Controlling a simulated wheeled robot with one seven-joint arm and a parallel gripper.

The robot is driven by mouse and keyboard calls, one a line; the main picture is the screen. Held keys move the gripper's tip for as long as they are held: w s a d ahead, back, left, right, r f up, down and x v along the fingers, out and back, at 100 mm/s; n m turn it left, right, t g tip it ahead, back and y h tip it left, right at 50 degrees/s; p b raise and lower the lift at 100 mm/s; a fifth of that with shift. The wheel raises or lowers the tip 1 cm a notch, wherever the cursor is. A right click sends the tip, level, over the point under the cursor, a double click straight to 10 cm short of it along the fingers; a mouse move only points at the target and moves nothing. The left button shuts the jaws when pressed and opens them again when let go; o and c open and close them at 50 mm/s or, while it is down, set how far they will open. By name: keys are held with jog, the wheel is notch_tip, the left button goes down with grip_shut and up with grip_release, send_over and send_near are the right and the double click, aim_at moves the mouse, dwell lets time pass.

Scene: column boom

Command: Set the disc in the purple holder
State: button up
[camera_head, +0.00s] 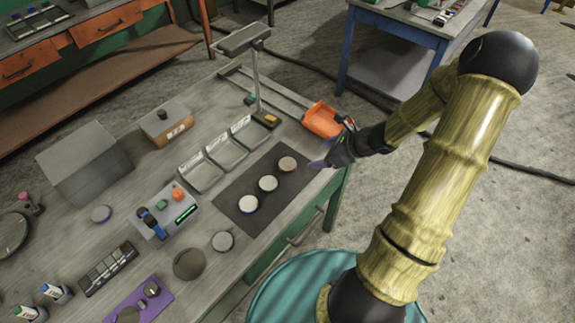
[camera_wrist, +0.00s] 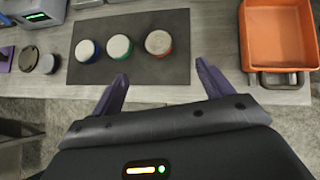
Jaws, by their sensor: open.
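Three pale-topped discs sit in a row on a dark mat (camera_head: 229,196). In the wrist view their rims are blue (camera_wrist: 87,50), green (camera_wrist: 119,47) and red-orange (camera_wrist: 158,42). Another pale disc (camera_head: 222,241) and a dark round piece (camera_head: 189,263) lie left of the mat.
An orange tray (camera_head: 322,121) stands at the bench's right end, close to my gripper. A black rack (camera_head: 108,269) lies near the holder.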

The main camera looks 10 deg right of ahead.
send_near(288, 164)
jog(key=x, duration=0.2)
jog(key=shift+w+a+f, duration=0.1)
jog(key=shift+w, duration=0.35)
jog(key=shift+w+a+f, duration=0.15)
jog(key=shift+a+f, duration=0.25)
jog(key=shift+f, duration=0.05)
jog(key=x, duration=0.4)
jog(key=shift+f+p, duration=0.2)
jog(key=shift+p, duration=0.15)
jog(key=shift+r, duration=0.1)
jog(key=c, duration=1.4)
jog(key=shift+c, duration=0.2)
